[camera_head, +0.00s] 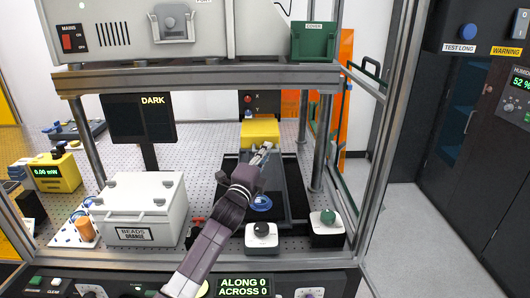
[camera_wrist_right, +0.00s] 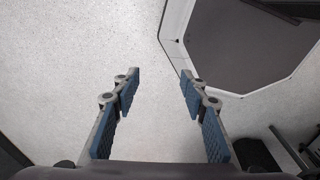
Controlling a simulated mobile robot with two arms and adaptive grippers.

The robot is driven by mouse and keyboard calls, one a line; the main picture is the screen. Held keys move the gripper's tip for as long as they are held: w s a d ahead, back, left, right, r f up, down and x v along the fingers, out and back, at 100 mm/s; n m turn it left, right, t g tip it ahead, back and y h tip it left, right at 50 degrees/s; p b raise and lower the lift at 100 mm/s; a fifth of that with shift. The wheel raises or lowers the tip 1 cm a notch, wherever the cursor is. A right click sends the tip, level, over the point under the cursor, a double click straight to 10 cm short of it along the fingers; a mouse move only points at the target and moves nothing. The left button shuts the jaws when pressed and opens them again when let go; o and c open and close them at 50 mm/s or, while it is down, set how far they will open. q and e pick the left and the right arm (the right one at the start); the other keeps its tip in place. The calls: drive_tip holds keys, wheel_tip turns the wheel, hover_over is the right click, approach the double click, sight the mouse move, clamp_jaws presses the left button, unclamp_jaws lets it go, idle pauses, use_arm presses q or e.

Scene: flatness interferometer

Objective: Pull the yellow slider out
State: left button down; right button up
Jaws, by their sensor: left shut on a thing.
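The yellow slider (camera_head: 260,131) is a yellow block on a dark track inside the instrument frame, near the middle of the head view. My left gripper (camera_head: 262,153) reaches in from below and is shut at the slider's near side. The fingers partly hide the exact place of contact. My right gripper (camera_wrist_right: 160,75) is open and empty above the pale floor in the right wrist view. It does not show in the head view.
Metal posts (camera_head: 317,142) and an upper shelf (camera_head: 200,78) surround the slider. A white "BEADS" box (camera_head: 150,187) stands left of my left arm. Black-knobbed (camera_head: 262,240) and green-knobbed (camera_head: 327,230) blocks sit in front. A blue knob (camera_head: 260,203) lies close to the left wrist.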

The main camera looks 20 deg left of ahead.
use_arm(q)
drive_tip(key=shift+w, duration=0.1)
drive_tip(key=c, duration=2.5)
unclamp_jaws()
drive_tip(key=shift+c, duration=0.2)
drive_tip(key=shift+o, duration=2.5)
drive_tip(key=shift+s, duration=0.2)
drive_tip(key=v, duration=1.1)
drive_tip(key=shift+s, duration=0.35)
use_arm(e)
drive_tip(key=shift+s+d, duration=0.1)
drive_tip(key=shift+s, duration=0.05)
